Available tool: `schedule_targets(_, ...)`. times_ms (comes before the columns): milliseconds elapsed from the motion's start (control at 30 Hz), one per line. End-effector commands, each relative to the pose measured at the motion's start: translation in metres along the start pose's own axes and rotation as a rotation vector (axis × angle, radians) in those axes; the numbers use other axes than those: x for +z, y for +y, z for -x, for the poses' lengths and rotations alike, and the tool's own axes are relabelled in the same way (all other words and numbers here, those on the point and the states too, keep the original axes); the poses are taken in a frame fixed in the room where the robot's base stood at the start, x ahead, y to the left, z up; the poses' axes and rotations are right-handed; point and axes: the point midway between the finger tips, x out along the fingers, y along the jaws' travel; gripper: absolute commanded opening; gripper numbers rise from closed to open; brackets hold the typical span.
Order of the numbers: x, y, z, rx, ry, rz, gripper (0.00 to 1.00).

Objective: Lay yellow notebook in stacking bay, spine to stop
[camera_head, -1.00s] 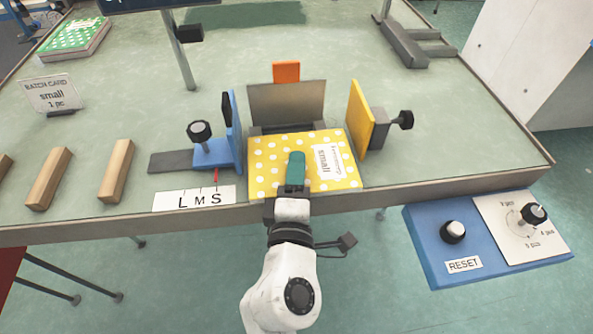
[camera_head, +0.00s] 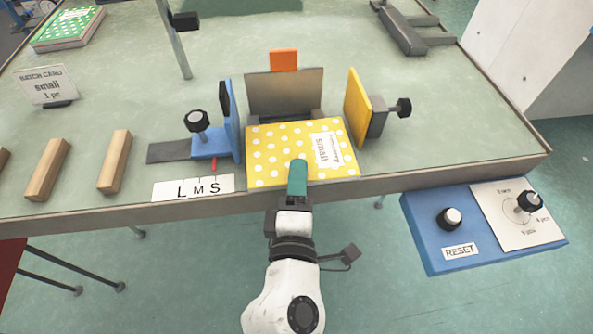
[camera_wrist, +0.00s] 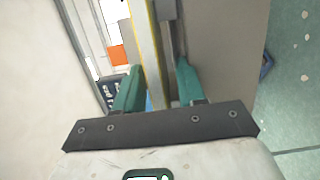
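The yellow notebook (camera_head: 275,158) with white dots and a "small" label lies roughly flat in the stacking bay. It sits between the blue side guide (camera_head: 231,120) and the yellow side guide (camera_head: 357,108). Its far edge is close to the grey upright back plate (camera_head: 285,92); any small gap there cannot be told, nor which edge is the spine. My gripper (camera_head: 298,175) is at the notebook's front edge, its upper teal finger overlapping the cover. In the wrist view, my gripper (camera_wrist: 158,88) is open, with fingers either side of the notebook's edge (camera_wrist: 148,55) and gaps visible.
An orange tab (camera_head: 284,60) stands behind the back plate. An L M S scale (camera_head: 193,188) and wooden blocks (camera_head: 115,160) lie left. A batch card (camera_head: 46,86) reads small, 1 pc. A blue RESET panel (camera_head: 430,225) is at front right.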

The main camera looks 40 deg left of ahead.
Motion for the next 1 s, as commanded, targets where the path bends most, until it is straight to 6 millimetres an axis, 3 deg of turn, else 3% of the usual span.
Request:
schedule_targets(33,0.001,-0.007,0.004,-0.014,-0.003,0.001,0.51)
schedule_targets(1000,0.009,-0.001,0.046,-0.002,0.0,0.0,0.51)
